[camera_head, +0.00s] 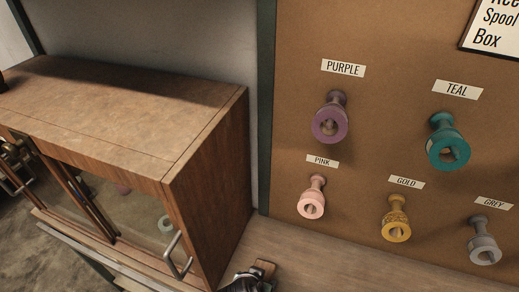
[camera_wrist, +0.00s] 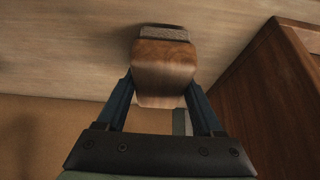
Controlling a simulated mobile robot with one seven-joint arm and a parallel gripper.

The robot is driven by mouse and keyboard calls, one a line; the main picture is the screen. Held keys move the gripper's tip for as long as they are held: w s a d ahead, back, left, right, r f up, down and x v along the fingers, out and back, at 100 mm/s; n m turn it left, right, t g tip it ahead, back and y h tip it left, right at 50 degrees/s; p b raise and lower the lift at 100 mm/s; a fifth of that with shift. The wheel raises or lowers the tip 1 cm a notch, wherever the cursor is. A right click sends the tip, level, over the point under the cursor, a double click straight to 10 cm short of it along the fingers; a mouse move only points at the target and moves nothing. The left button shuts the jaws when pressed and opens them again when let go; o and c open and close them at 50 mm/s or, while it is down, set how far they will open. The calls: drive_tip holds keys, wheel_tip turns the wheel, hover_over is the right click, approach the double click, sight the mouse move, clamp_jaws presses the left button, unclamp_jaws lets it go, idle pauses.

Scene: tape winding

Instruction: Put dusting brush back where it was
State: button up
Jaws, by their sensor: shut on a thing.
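My gripper (camera_wrist: 163,92) is shut on the dusting brush (camera_wrist: 165,68), a brown wooden block with a grey bristle-like strip at its far end. In the wrist view the fingers close on both sides of the wood. The strip is over the wooden worktop (camera_wrist: 70,50); I cannot tell whether it touches it. In the head view the brush (camera_head: 265,268) shows at the bottom edge, beside the cabinet's right side, with only the tip of my gripper (camera_head: 248,281) in the frame.
A wooden cabinet (camera_head: 208,185) with glass doors and metal handles stands at left. A brown board (camera_head: 400,50) behind the worktop bears labelled purple (camera_head: 330,124), teal (camera_head: 447,142), pink (camera_head: 311,202), gold (camera_head: 396,228) and grey (camera_head: 485,246) spools. The worktop (camera_head: 330,262) below the spools looks clear.

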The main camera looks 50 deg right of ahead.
drive_tip(key=shift+f, duration=0.65)
drive_tip(key=shift+f, duration=0.25)
drive_tip(key=o, duration=1.3)
drive_tip(key=shift+r, duration=0.2)
drive_tip(key=shift+r, duration=0.2)
drive_tip(key=v, duration=1.1)
drive_tip(key=shift+a+r+p, duration=0.2)
drive_tip(key=shift+r+p, duration=0.1)
drive_tip(key=shift+s, duration=0.1)
